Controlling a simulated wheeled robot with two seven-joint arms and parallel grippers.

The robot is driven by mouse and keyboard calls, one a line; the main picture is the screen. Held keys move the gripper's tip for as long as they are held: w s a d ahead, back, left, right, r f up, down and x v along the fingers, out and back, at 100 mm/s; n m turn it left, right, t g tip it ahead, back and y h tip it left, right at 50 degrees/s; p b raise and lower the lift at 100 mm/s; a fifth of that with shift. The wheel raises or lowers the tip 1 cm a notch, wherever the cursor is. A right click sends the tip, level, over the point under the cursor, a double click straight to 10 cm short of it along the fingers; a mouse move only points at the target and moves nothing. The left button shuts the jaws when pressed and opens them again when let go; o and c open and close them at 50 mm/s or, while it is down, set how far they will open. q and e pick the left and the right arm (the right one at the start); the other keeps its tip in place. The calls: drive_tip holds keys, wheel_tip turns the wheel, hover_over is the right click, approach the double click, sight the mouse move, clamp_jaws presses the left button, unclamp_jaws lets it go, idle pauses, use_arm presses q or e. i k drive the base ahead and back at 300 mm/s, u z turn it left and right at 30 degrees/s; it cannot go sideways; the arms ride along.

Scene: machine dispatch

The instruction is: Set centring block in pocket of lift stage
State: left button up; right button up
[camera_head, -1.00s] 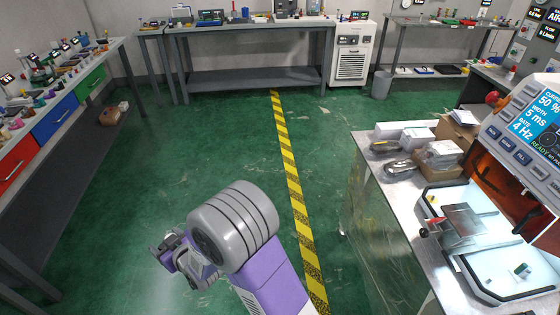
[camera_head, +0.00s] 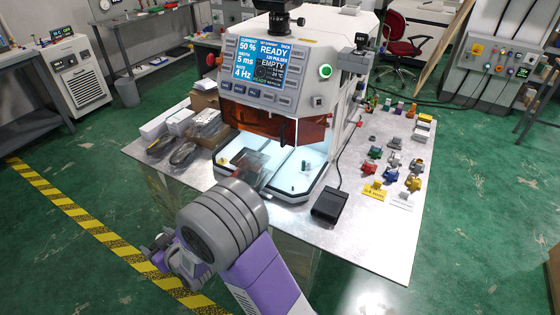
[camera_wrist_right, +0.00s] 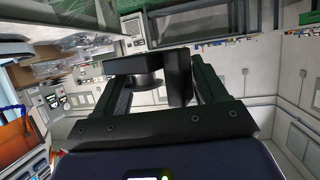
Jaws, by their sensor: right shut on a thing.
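My right gripper (camera_head: 165,256) is low in front of the bench, over the floor, and clear of the machine. A grey metal plate that looks like the lift stage (camera_head: 250,162) stands in the lit chamber of the machine. Its pocket cannot be made out from here. My left gripper is not in view.
The machine (camera_head: 310,55) reads READY and EMPTY; its chamber front is open below an orange shield (camera_head: 270,122). A black pedal (camera_head: 329,205) lies before it on the bench (camera_head: 370,245). Bagged parts (camera_head: 205,128) are at left, several coloured parts (camera_head: 390,160) at right.

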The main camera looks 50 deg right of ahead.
sight(247, 161)
drive_tip(key=z, duration=1.55)
